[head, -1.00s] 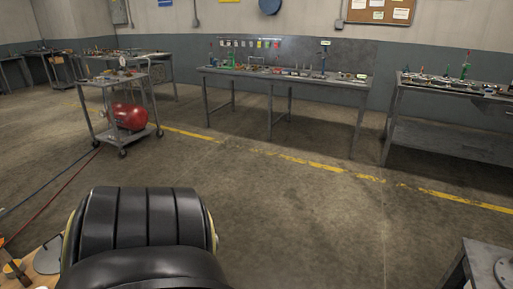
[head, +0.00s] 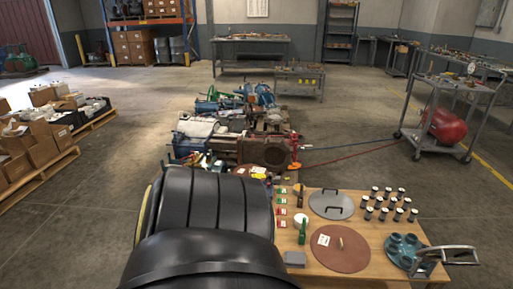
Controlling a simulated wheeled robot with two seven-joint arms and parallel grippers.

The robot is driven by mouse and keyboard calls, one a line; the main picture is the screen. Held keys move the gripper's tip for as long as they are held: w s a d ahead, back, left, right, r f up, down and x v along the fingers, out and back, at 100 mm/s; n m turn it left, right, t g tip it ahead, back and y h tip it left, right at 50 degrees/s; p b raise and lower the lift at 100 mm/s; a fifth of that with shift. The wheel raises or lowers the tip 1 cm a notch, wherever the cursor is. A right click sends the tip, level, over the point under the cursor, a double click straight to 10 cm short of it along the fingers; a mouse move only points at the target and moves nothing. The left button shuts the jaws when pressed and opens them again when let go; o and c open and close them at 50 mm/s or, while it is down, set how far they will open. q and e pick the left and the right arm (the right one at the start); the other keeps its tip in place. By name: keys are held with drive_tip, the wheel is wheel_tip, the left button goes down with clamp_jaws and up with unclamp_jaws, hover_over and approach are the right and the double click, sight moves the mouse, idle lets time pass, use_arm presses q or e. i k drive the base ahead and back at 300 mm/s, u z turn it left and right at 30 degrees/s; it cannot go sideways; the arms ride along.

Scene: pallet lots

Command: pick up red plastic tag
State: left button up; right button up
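Small red and green tags lie in a column near the left part of the wooden table, at the lower middle of the head view. A red tag (head: 282,201) lies just below a green one (head: 282,191). Another small reddish piece (head: 281,212) lies below it. They are too small for me to tell their material or read any print.
The wooden table (head: 320,265) also holds a grey lidded disc (head: 331,204), a brown disc (head: 341,248), several small dark cylinders and a teal flanged part (head: 404,250). Pallets of machine parts stand behind it.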

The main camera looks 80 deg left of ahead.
sight(278, 211)
drive_tip(key=u, duration=2.2)
